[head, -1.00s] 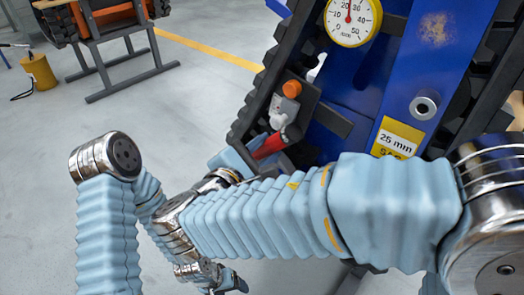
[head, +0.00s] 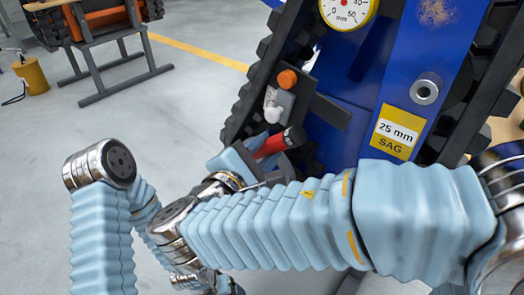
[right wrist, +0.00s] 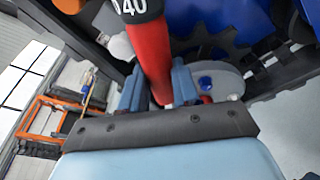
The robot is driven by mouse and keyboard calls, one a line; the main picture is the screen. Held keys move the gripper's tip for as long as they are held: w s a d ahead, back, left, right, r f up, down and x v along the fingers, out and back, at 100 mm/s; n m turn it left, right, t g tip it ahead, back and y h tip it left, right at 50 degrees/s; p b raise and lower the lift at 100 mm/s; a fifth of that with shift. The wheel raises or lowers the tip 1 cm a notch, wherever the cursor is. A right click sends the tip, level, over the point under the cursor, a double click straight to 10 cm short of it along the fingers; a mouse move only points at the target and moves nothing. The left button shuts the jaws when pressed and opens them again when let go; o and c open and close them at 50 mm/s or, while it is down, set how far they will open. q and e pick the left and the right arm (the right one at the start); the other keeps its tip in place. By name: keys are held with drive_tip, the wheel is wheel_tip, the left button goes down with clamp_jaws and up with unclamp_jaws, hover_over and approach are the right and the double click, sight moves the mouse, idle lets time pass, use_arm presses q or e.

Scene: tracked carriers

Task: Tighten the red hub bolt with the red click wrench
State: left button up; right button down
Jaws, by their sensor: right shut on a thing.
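The red click wrench (head: 269,147) shows in the head view as a red handle with a black end, below the bracket on the track carrier. My right gripper (head: 238,163) is shut on it. In the right wrist view, its red shaft (right wrist: 151,55) runs up from between the fingers (right wrist: 158,92) to a black collar marked 40. Behind the right finger, a grey rounded plate (right wrist: 228,83) carries a blue bolt (right wrist: 205,82) and a small red bolt head (right wrist: 206,99), partly hidden. My left gripper is mostly hidden behind my right arm at the bottom of the head view.
The blue carrier (head: 375,85) bears a dial gauge (head: 345,10) and a yellow 25 mm SAG label (head: 396,133). An orange knob (head: 288,79) sits on the bracket. Dark track pads border the carrier's left side.

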drive_tip(key=shift+s+d+f+m+b, duration=0.2)
drive_tip(key=shift+m+b, duration=0.1)
drive_tip(key=shift+b, duration=0.3)
idle(0.8)
drive_tip(key=shift+a, duration=0.1)
drive_tip(key=shift+s+a, duration=1.05)
drive_tip(key=shift+s, duration=0.3)
drive_tip(key=shift+s+a, duration=1.25)
drive_tip(key=shift+s, duration=0.3)
